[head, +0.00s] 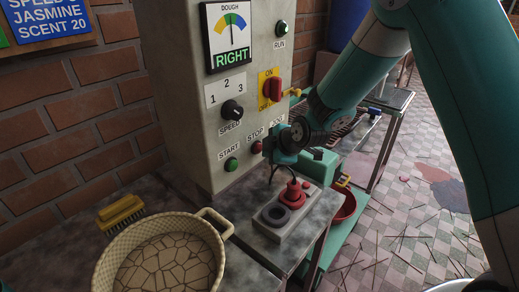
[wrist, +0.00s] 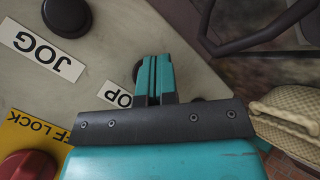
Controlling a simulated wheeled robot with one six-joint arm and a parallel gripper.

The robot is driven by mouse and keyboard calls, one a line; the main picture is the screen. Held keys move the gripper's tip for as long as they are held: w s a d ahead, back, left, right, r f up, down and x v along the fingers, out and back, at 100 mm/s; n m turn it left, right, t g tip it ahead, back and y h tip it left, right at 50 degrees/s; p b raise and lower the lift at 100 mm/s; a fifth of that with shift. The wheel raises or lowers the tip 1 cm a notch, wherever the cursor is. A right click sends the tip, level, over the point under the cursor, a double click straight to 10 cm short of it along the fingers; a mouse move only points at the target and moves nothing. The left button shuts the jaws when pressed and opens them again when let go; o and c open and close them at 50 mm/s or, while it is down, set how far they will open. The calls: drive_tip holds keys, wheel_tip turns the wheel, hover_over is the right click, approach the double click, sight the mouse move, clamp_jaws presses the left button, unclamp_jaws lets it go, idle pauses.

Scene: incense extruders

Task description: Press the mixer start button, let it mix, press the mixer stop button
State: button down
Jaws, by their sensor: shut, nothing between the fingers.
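The grey mixer cabinet (head: 185,90) stands in the middle of the head view. Its green start button (head: 231,164) is low on the front, and the red stop button (head: 256,147) is to the right of it. My gripper (head: 266,150) is just right of the stop button. In the wrist view my gripper (wrist: 155,60) is shut and empty, its tips over a dark round button partly hidden behind them, beside the label ending in "OP". I cannot tell if they touch. The dough gauge (head: 231,32) needle is near the green middle, above "RIGHT". The run lamp (head: 282,28) looks green.
A red switch (head: 273,90) and a black speed knob (head: 232,109) stick out of the panel. The black jog button (wrist: 67,15) is left of my gripper in the wrist view. A basket (head: 165,255) and yellow brush (head: 120,212) are on the table.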

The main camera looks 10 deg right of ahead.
drive_tip(key=shift+w+a, duration=0.3)
drive_tip(key=shift+w, duration=0.05)
idle(0.5)
drive_tip(key=shift+s+d, duration=0.1)
drive_tip(key=shift+s+d+b, duration=0.4)
drive_tip(key=shift+s+d, duration=0.05)
drive_tip(key=shift+s, duration=0.2)
drive_tip(key=s+d, duration=0.1)
drive_tip(key=s, duration=0.1)
drive_tip(key=s+d+b, duration=0.1)
drive_tip(key=s+d, duration=0.1)
idle(0.6)
